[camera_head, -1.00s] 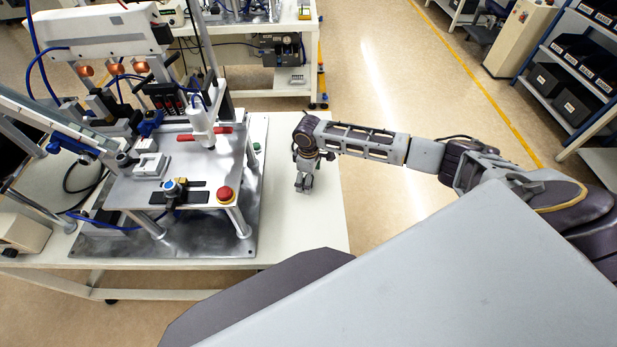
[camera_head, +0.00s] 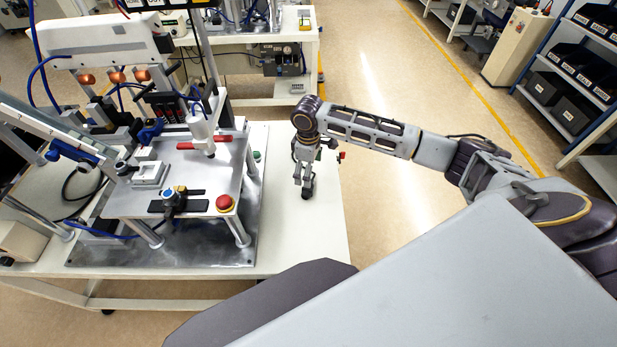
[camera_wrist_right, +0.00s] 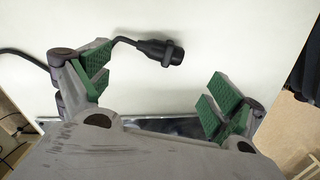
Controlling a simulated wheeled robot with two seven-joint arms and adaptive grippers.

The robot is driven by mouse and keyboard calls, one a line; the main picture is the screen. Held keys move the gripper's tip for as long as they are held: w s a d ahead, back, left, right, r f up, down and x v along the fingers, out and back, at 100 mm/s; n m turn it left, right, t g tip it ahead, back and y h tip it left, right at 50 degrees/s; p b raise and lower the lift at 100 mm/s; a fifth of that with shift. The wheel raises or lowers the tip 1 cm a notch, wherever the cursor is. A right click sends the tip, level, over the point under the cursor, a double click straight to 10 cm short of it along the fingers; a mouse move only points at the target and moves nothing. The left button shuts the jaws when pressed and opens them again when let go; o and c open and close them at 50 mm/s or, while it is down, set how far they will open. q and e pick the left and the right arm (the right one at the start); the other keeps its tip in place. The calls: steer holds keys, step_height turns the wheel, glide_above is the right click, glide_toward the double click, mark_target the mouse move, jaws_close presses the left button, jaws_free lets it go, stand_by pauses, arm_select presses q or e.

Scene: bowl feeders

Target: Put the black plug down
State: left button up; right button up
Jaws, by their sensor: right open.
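The black plug (camera_wrist_right: 163,51) shows in the right wrist view against the white table top (camera_wrist_right: 215,30). Its black cable bends off to the left behind one finger. My right gripper (camera_wrist_right: 160,78) is open, with green pads on both fingers. The plug appears between and just beyond the fingertips, clear of both pads. In the head view my right gripper (camera_head: 305,188) points down over the right part of the white table. I cannot pick out the plug there. My left gripper is not in view.
A metal fixture plate (camera_head: 200,175) with a red button (camera_head: 225,203) stands on the table left of my right gripper. The table's right edge is close to the gripper. The table strip in front of the gripper is clear.

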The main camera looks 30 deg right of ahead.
steer(key=shift+r, duration=1.55)
steer(key=shift+c, duration=0.4)
steer(key=shift+w+f, duration=0.1)
steer(key=c, duration=0.5)
steer(key=shift+w+b, duration=0.1)
steer(key=shift+b, duration=0.3)
steer(key=shift+c, duration=0.6)
steer(key=n+b, duration=0.1)
steer(key=n, duration=1.1)
steer(key=s+a+n+b, duration=0.1)
steer(key=n, duration=0.5)
steer(key=shift+r+b, duration=0.35)
steer(key=shift+r, duration=0.05)
